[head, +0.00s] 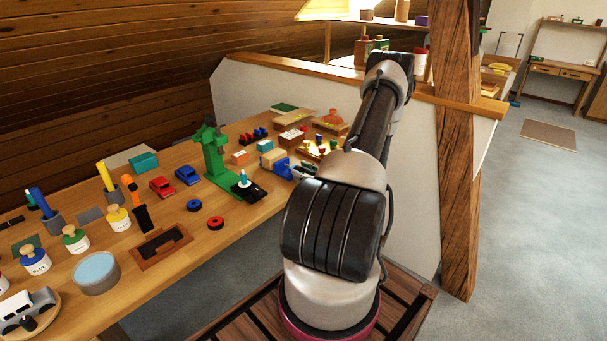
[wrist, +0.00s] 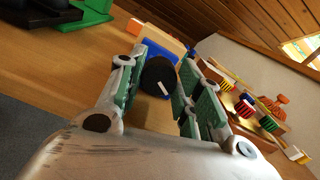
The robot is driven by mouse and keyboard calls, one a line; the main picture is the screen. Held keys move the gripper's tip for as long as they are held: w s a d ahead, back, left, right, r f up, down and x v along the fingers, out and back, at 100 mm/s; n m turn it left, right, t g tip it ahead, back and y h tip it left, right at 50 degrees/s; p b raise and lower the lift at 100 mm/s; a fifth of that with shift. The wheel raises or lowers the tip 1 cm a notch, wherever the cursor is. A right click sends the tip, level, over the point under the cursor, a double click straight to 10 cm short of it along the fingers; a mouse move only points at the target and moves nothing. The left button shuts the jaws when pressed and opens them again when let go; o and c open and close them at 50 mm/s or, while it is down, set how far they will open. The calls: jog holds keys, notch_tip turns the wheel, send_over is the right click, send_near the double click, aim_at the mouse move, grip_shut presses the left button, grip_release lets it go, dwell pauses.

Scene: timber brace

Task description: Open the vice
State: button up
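The vice (head: 281,165) is blue with a pale wooden piece on it, on the bench beyond my arm in the head view. In the wrist view the blue vice body (wrist: 158,47) shows behind a round black handle (wrist: 158,76) with a white mark. My gripper (wrist: 162,70) points at the vice, with its fingertips on either side of the handle. The fingers stand apart and look open; contact with the handle is not clear. In the head view my gripper (head: 303,169) is close to the vice, partly hidden by my arm.
A green press (head: 213,152) stands left of the vice. A wooden board with coloured pegs (head: 322,148) lies to its right, close to my finger in the wrist view (wrist: 245,105). Toy cars, jars and tools fill the bench further left. A timber post (head: 457,150) rises right of my arm.

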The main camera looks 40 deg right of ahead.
jog(key=shift+o, duration=0.3)
jog(key=s, duration=1.2)
jog(key=shift+d, duration=0.45)
